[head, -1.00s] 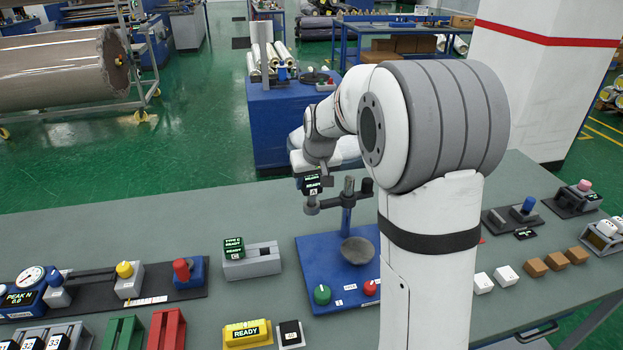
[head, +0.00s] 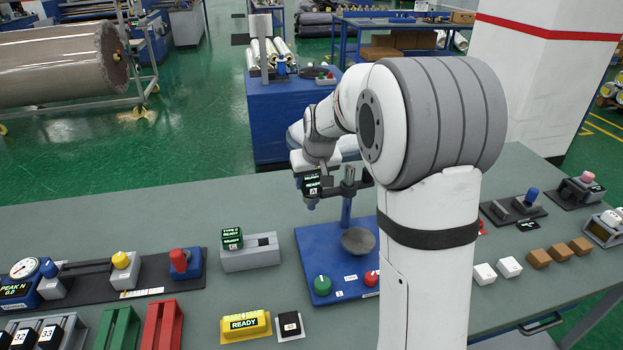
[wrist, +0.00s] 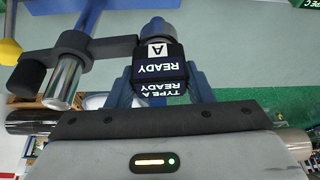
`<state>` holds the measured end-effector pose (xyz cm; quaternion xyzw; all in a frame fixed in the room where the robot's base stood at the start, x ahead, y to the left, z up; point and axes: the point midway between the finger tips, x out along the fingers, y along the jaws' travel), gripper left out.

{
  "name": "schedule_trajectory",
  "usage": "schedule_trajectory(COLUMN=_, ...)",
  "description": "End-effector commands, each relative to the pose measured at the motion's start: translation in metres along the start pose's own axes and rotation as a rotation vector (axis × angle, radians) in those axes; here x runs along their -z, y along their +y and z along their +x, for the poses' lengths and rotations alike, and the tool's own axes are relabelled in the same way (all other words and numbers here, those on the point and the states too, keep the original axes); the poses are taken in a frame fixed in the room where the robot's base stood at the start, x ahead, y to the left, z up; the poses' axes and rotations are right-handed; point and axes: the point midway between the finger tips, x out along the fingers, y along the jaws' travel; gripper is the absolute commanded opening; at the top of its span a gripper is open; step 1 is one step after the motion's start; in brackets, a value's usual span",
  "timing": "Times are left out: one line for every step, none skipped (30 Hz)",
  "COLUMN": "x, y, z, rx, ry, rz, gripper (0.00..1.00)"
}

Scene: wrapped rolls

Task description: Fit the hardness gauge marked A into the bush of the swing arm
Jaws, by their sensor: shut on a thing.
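The hardness gauge marked A (head: 312,184) is a small black block with a lit "TYPE A READY" face, and it also shows in the wrist view (wrist: 158,68). My gripper (wrist: 162,90) is shut on it, one blue-grey finger on each side. The gauge is over the left end of the dark swing arm (head: 360,181) of the blue stand (head: 318,250). In the wrist view the swing arm's bar (wrist: 108,47) reaches the gauge from the left. The gauge hides most of the bush; I cannot tell how deep it sits.
A gauge marked C (head: 232,239) stands in a grey holder (head: 255,258) left of the stand. A yellow "READY" block (head: 245,325) and a red-knobbed unit (head: 183,262) are nearby. A steel pin (wrist: 66,80) is close left of my gripper. Bench behind the stand is clear.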

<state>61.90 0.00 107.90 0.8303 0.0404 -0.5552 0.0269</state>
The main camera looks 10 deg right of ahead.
Motion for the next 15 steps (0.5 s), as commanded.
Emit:
schedule_trajectory(x=0.0006, y=0.0, z=-0.0007, rx=0.0, ry=0.002, rz=0.0, gripper=0.49)
schedule_trajectory(x=0.0007, y=0.0, z=-0.0007, rx=0.0, ry=0.002, rz=0.0, gripper=0.52)
schedule_trajectory(x=0.0006, y=0.0001, z=-0.0007, rx=0.0, ry=0.002, rz=0.0, gripper=0.55)
schedule_trajectory(x=0.0006, y=0.0, z=-0.0007, rx=0.0, ry=0.002, rz=0.0, gripper=0.58)
schedule_trajectory(x=0.0005, y=0.0, z=-0.0007, rx=0.0, ry=0.001, rz=0.0, gripper=0.6)
schedule_trajectory(x=0.0005, y=0.0001, z=-0.0006, rx=0.0, ry=0.001, rz=0.0, gripper=0.63)
schedule_trajectory(x=0.0004, y=0.0, z=-0.0006, rx=0.0, ry=0.001, rz=0.0, gripper=0.66)
schedule_trajectory(x=0.0004, y=0.0, z=-0.0005, rx=0.0, ry=0.001, rz=0.0, gripper=0.68)
schedule_trajectory(x=0.0004, y=0.0, z=-0.0005, rx=0.0, ry=0.001, rz=0.0, gripper=0.72)
schedule_trajectory(x=0.0003, y=0.0, z=-0.0004, rx=0.0, ry=0.001, rz=0.0, gripper=0.72)
schedule_trajectory(x=0.0003, y=0.0, z=-0.0004, rx=0.0, ry=0.001, rz=0.0, gripper=0.72)
schedule_trajectory(x=0.0003, y=0.0, z=-0.0004, rx=0.0, ry=0.001, rz=0.0, gripper=0.72)
schedule_trajectory(x=0.0002, y=0.0, z=-0.0004, rx=0.0, ry=0.001, rz=0.0, gripper=0.72)
schedule_trajectory(x=0.0002, y=0.0, z=-0.0003, rx=0.0, ry=0.001, rz=0.0, gripper=0.72)
schedule_trajectory(x=-0.0003, y=0.0, z=0.0002, rx=0.0, ry=-0.001, rz=0.0, gripper=0.72)
